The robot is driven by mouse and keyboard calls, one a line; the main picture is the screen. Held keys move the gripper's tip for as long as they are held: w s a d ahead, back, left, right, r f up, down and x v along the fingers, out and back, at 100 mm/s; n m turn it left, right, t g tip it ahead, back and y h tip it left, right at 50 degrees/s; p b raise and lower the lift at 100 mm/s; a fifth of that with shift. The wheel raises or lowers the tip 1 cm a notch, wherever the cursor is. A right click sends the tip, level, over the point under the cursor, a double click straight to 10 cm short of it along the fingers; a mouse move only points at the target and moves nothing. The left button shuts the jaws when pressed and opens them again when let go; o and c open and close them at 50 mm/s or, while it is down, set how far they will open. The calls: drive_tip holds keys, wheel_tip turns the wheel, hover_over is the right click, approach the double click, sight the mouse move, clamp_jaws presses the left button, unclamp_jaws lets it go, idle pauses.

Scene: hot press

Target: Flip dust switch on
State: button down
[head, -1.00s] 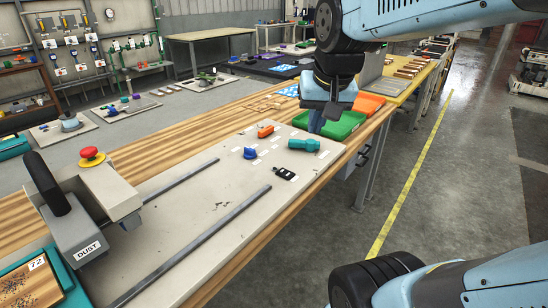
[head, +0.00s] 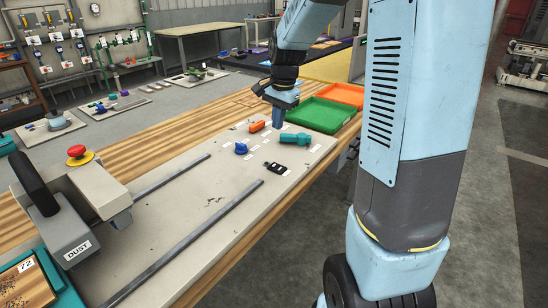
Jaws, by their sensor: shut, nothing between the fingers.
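A pale panel (head: 205,215) on the bench carries several controls beside small white labels, too small to read. They are a black rocker-like switch (head: 275,168), a blue knob (head: 241,148), an orange piece (head: 257,126) and a teal handle-shaped piece (head: 295,139). I cannot tell which is the dust switch. The word DUST shows on a grey block (head: 77,240) with a black lever-like handle (head: 35,184), at the left. My gripper (head: 278,124) points down, shut and empty, at the panel's far end, between the orange and teal pieces in the picture. Whether it touches the panel is unclear.
Two dark rails (head: 195,240) run along the panel. Green (head: 322,116) and orange (head: 345,94) trays sit beyond the panel. My arm covers part of the right side.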

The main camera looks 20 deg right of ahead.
sight(272, 164)
drive_tip(key=shift+w+f, duration=0.15)
drive_tip(key=f, duration=0.4)
drive_tip(key=w+f, duration=0.1)
drive_tip(key=f, duration=0.4)
drive_tip(key=a+f, duration=0.1)
drive_tip(key=f, duration=0.4)
drive_tip(key=shift+w, duration=0.15)
